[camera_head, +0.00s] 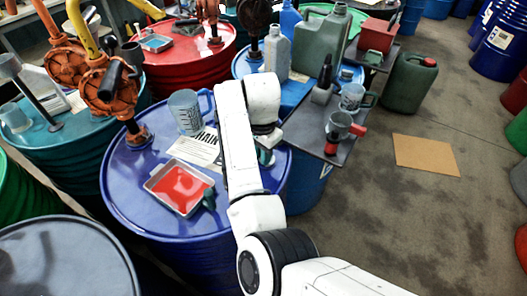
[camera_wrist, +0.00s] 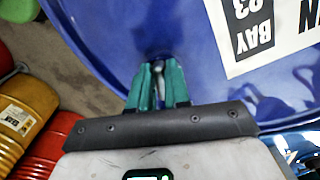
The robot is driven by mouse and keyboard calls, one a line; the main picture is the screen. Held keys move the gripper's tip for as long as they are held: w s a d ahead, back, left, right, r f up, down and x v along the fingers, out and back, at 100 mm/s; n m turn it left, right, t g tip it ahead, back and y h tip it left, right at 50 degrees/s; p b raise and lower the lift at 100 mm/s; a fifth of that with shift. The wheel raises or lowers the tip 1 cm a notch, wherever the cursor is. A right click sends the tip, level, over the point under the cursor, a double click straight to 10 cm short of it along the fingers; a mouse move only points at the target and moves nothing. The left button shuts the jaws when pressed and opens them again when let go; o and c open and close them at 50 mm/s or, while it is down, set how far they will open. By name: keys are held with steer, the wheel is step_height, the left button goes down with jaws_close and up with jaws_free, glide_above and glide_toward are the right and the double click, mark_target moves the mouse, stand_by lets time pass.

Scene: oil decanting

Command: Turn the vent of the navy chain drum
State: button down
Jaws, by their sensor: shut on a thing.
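The navy drum (camera_head: 130,205) stands upright in the middle of the head view, with a white label sheet (camera_head: 195,150) on its lid. In the wrist view the blue lid (camera_wrist: 110,30) and the label (camera_wrist: 265,30) fill the upper part. My gripper (camera_wrist: 158,75) points down at the lid near its rim. Its green fingers are close together around a small grey vent (camera_wrist: 158,69), of which only a little shows between the tips. In the head view my arm hides the vent and most of the gripper.
On the same lid are a tray of red liquid (camera_head: 180,188), a clear jug (camera_head: 186,112) and an orange crank pump (camera_head: 110,92). A dark side table (camera_head: 322,150) with mugs and cans stands right of the drum. Open floor with a cardboard sheet (camera_head: 426,155) lies further right.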

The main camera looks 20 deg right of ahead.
steer(key=m, duration=0.3)
steer(key=w+m, duration=0.1)
steer(key=m, duration=0.2)
steer(key=shift+m+p, duration=0.3)
steer(key=shift+p, duration=0.05)
steer(key=m, duration=0.5)
steer(key=shift+w+d, duration=0.1)
steer(key=shift+w, duration=0.2)
steer(key=shift+m, duration=0.3)
steer(key=shift+r, duration=0.1)
steer(key=c, duration=1.1)
jaws_free()
step_height(320, 180, up, 11)
steer(key=shift+f+b, duration=0.15)
steer(key=shift+b, duration=0.7)
